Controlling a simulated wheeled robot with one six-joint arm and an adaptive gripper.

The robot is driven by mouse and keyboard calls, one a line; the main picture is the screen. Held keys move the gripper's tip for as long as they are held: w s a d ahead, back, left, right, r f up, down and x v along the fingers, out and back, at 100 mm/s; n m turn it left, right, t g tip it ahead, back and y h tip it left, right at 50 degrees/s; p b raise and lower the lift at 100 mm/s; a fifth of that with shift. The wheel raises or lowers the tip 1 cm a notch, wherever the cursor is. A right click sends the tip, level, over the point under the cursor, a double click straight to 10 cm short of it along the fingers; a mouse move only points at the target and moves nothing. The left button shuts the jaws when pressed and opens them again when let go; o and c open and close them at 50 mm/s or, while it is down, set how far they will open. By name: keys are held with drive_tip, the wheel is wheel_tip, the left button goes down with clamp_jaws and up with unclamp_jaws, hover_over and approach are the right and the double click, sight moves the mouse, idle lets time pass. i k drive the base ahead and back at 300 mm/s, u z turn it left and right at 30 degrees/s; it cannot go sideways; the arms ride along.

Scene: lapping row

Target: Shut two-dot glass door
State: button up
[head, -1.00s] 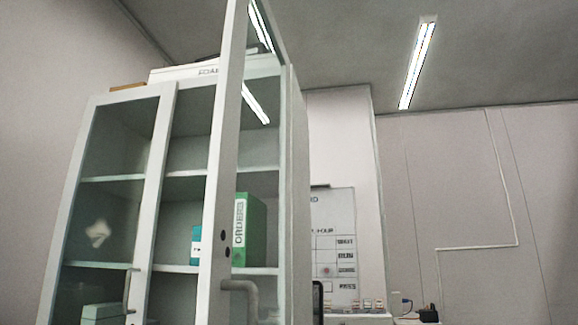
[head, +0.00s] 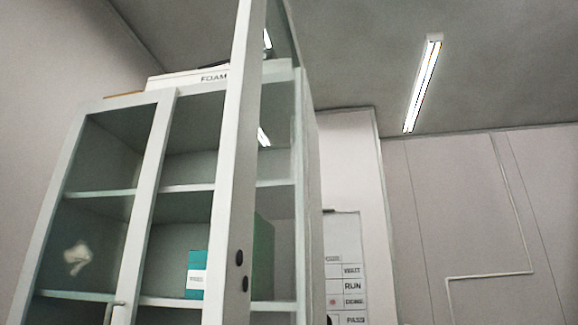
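The two-dot glass door (head: 236,180) stands wide open in the head view, seen nearly edge-on, jutting from the right side of the white cabinet toward me. Two dark dots, one above the other, mark its pale frame. Its handle is below the picture's edge. The cabinet's right half is open, showing shelves (head: 189,188). The left glass door (head: 97,195) is shut, with a pale smudge or patch on it and part of its handle at the bottom. My gripper is not in this view.
A teal box or binder (head: 197,262) stands on a shelf, and a green binder (head: 264,255) shows behind the open door's glass. A box labelled FOAM (head: 185,78) lies on top of the cabinet.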

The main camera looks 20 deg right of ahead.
sight(228, 289)
drive_tip(key=z, duration=0.1)
drive_tip(key=k, duration=1.05)
drive_tip(key=u, duration=0.3)
